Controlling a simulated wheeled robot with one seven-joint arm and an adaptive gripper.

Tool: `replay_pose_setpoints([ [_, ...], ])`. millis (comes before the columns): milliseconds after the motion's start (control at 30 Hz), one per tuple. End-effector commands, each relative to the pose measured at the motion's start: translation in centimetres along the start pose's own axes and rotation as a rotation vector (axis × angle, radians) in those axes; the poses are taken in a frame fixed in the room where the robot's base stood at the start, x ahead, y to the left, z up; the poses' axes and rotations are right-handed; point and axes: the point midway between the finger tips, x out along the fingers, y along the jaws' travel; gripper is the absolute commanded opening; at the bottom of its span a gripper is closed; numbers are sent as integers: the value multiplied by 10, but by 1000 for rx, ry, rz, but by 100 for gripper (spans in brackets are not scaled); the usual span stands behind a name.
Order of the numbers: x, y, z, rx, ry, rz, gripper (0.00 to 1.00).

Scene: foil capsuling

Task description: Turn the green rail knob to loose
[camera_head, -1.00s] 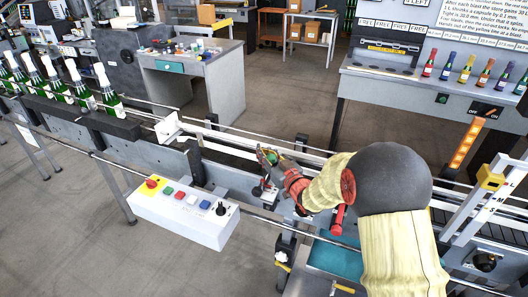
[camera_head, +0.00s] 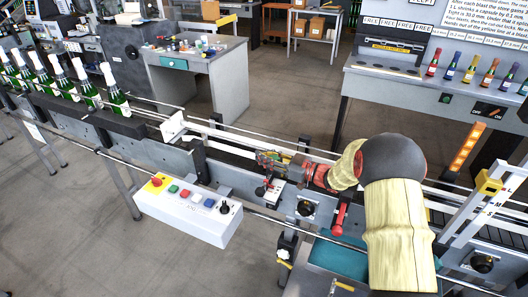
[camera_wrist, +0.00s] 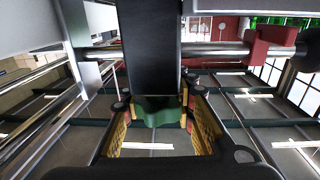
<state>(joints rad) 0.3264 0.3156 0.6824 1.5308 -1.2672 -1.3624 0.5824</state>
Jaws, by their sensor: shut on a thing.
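The green rail knob (camera_wrist: 158,108) shows between my finger pads in the wrist view, below a dark block that hides part of it. My gripper (camera_wrist: 158,98) is shut on it, with a yellow-sided finger on each side. In the head view my gripper (camera_head: 268,160) is at the conveyor's near rail, coming in from the right. The knob is mostly hidden by the fingers there. The knob's turn position cannot be read.
A white control box (camera_head: 185,212) with coloured buttons stands left of my gripper. A black knob (camera_head: 306,208) and a red handle (camera_head: 340,217) sit close by on the conveyor front. Several green bottles (camera_head: 115,97) stand on the line at left.

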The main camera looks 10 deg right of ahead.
Motion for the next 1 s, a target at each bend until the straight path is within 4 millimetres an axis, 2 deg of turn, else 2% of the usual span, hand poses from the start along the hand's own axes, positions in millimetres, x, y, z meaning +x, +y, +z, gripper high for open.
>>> replay_pose_setpoints([
  [300, 0, -2, -2, -3, 1, -111, 0],
  [800, 0, -3, -2, -4, 3, -129, 0],
  [833, 0, -3, -2, -5, 3, -129, 23],
  [1000, 0, -4, -2, -4, 2, -130, 33],
])
